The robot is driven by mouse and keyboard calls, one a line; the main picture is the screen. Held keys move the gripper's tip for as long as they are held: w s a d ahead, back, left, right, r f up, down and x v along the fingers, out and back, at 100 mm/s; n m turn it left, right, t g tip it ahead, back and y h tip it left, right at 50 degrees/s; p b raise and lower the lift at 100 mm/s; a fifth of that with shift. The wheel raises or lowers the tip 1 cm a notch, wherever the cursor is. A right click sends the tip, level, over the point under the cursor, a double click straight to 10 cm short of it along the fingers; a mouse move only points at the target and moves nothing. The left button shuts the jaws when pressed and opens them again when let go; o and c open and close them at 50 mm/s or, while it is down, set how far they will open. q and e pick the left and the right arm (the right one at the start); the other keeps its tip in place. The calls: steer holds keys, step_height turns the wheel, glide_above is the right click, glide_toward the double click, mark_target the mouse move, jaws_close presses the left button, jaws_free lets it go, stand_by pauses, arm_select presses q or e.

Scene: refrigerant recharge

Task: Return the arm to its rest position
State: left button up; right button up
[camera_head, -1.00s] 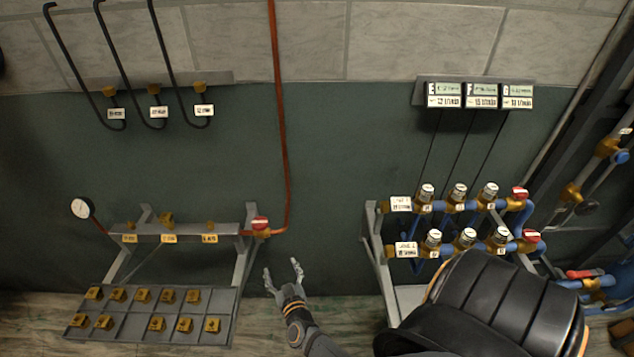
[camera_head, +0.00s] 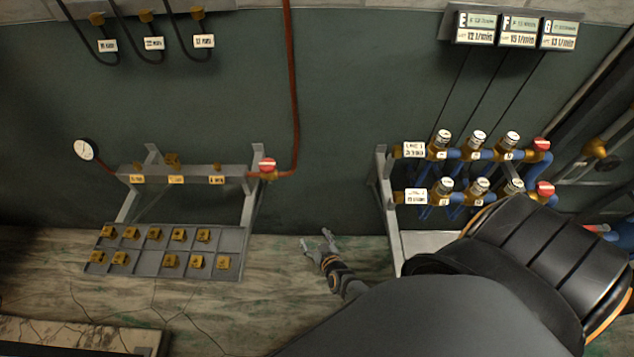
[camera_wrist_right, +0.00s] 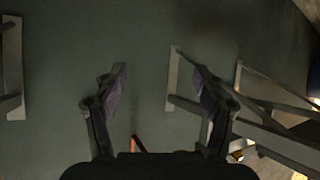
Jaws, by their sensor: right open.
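My right gripper (camera_head: 320,244) is open and empty in the head view. It is over the floor, between the left rack (camera_head: 255,200) and the right valve stand (camera_head: 387,205), apart from both. In the right wrist view its two fingers (camera_wrist_right: 160,95) are spread wide with nothing between them, with the dark green wall behind. My right arm, a large dark shape, covers the lower right of the head view and hides part of the valve stand. My left gripper is not in view.
A tray of brass fittings (camera_head: 210,248) sits low on the left rack, with a gauge (camera_head: 86,150) beside the rack. Blue pipes with several valves (camera_head: 478,146) are on the right stand. A red pipe (camera_head: 291,80) runs up the wall.

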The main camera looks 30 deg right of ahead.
stand_by(0.3)
steer(key=s+d+f+g, duration=0.1)
steer(key=s+f+g, duration=0.2)
steer(key=s+f, duration=0.3)
steer(key=s+d+f+g, duration=0.2)
steer(key=s+f+g, duration=0.2)
steer(key=s, duration=1.1)
steer(key=s+d+f+n+g, duration=0.1)
steer(key=s+d+f+g, duration=0.1)
steer(key=s+f, duration=0.6)
steer(key=s+g, duration=0.1)
steer(key=s, duration=0.2)
steer(key=shift+y, duration=0.4)
steer(key=shift+d, duration=0.1)
